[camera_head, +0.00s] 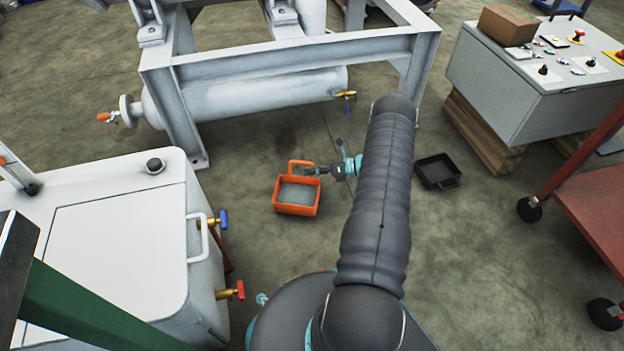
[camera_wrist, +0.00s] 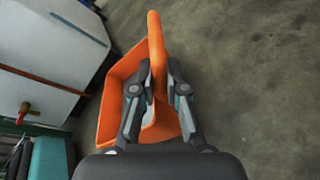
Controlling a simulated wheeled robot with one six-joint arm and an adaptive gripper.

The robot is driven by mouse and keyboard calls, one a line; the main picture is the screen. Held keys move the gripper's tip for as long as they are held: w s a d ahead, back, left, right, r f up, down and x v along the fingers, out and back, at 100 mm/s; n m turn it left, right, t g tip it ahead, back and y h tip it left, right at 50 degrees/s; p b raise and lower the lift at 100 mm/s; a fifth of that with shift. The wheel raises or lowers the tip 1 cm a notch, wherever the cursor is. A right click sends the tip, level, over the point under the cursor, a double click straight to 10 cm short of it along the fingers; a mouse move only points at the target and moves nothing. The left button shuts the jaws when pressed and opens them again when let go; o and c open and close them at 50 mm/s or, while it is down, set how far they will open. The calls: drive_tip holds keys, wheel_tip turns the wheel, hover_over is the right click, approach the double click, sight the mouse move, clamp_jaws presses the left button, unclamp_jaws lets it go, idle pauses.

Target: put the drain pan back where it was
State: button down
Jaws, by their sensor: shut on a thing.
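An orange pan (camera_head: 295,210) with a raised loop handle is in the middle of the head view, and its inside looks grey. My gripper (camera_head: 308,170) is at its handle side, shut on the handle. In the wrist view the orange pan (camera_wrist: 113,100) is to the left and behind my gripper (camera_wrist: 160,72), whose two fingers sit either side of the upright handle. The fingers hide part of the pan. I cannot tell whether the pan touches the floor or is held just above it.
A black tray (camera_head: 437,171) lies on the floor to the right. A white cabinet (camera_head: 120,245) with valves stands at left. A grey frame with a horizontal tank (camera_head: 250,95) is behind. A control console (camera_head: 530,90) and red cart (camera_head: 590,205) stand at right.

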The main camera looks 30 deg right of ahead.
sight(298, 186)
drive_tip(key=shift+a+f+b, duration=0.1)
drive_tip(key=shift+f+b, duration=0.3)
drive_tip(key=shift+f, duration=1.65)
drive_tip(key=c, duration=1.2)
unclamp_jaws()
